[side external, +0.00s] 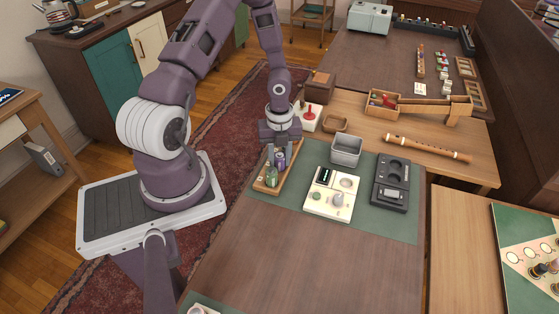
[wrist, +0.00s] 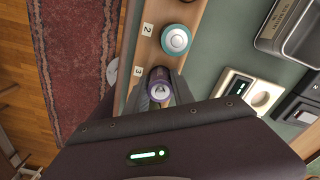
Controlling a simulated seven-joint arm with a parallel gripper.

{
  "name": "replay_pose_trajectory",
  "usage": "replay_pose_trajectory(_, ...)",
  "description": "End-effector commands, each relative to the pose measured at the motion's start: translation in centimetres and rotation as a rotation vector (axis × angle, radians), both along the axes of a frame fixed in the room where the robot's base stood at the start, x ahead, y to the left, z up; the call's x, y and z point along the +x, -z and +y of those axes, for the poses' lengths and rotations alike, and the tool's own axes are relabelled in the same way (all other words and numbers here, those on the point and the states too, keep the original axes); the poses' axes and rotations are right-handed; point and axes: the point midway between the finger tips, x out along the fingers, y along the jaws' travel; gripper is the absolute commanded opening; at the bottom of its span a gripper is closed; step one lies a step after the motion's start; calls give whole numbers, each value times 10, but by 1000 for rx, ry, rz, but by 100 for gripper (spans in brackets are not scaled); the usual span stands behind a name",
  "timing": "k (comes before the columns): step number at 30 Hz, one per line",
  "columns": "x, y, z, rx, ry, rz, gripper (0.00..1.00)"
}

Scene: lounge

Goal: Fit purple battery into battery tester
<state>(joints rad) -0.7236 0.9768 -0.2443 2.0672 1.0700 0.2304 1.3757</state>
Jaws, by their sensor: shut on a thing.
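The purple battery (wrist: 159,86) stands upright between the fingers of my gripper (wrist: 150,92), by the label 3 of the wooden rack (wrist: 151,15). My gripper is shut on it; it also shows in the side view (side external: 280,152), where the purple battery (side external: 281,160) is partly hidden below the gripper. I cannot tell whether the battery's foot still rests in the rack. A cream device with a dark display, which looks like the battery tester (side external: 317,205), lies to the right on the green mat. Its display and an empty round recess show in the wrist view (wrist: 233,87).
A green battery (side external: 271,177) stands in the rack near the purple one. A grey metal bin (side external: 346,150) stands behind the cream device, and a dark device (side external: 390,184) lies to its right. The brown table front (side external: 310,255) is clear.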

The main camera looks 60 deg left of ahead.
Motion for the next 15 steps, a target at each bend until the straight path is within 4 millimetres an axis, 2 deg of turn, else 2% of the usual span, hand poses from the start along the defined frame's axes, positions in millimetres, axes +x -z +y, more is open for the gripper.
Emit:
replay_pose_trajectory(2,1,-10,1,2,-3,-6,0)
replay_pose_trajectory(9,0,-71,2,3,-4,-5,0)
replay_pose_trajectory(13,3,-92,0,2,-1,-3,0)
replay_pose_trajectory(15,14,-96,-6,3,3,-3,0)
